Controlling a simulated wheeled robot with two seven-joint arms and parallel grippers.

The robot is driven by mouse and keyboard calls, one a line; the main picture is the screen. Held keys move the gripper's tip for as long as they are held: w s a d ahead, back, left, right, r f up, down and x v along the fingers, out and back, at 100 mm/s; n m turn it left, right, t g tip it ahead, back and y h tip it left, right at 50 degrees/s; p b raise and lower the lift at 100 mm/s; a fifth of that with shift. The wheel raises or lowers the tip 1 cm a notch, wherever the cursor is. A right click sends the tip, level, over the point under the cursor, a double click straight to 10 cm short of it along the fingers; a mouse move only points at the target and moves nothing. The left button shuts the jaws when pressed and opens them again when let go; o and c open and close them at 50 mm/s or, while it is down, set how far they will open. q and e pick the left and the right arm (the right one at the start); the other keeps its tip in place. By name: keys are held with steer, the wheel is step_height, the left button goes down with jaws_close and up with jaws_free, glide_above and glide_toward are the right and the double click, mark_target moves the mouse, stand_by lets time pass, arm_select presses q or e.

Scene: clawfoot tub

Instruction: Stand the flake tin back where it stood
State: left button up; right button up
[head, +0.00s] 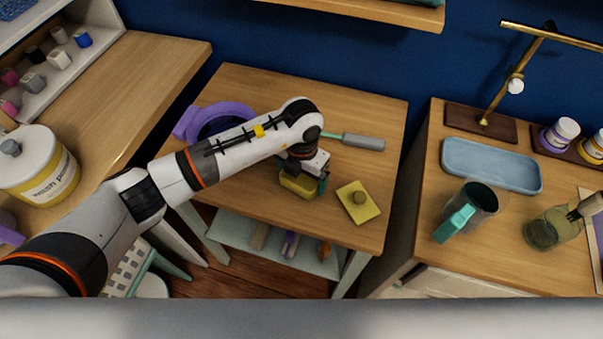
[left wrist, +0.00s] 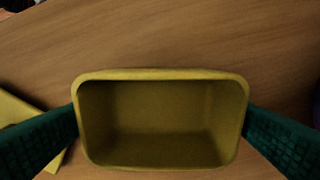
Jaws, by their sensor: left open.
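The flake tin (head: 298,187) is a yellow, open-topped rectangular tin on the small wooden table, partly hidden under my left wrist. In the left wrist view the tin (left wrist: 160,160) looks upright and empty inside. My left gripper (head: 304,178) is over it with the jaws open. Its green fingers (left wrist: 162,120) are on either side of the tin's short ends, close to the walls; I cannot tell whether they touch. My right gripper is not in view.
A purple-rimmed round vessel (head: 183,122) and a grey-handled tool (head: 362,142) are on the same table (head: 370,105). The right counter holds a blue tray (head: 490,165), a pitcher (head: 480,200) and a glass jar (head: 550,232). Bare wood shows around the lid.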

mark_target(301, 184)
arm_select(q)
step_height(301, 184, up, 8)
steer(key=p, duration=0.5)
stand_by(1.5)
steer(key=shift+r, duration=0.1)
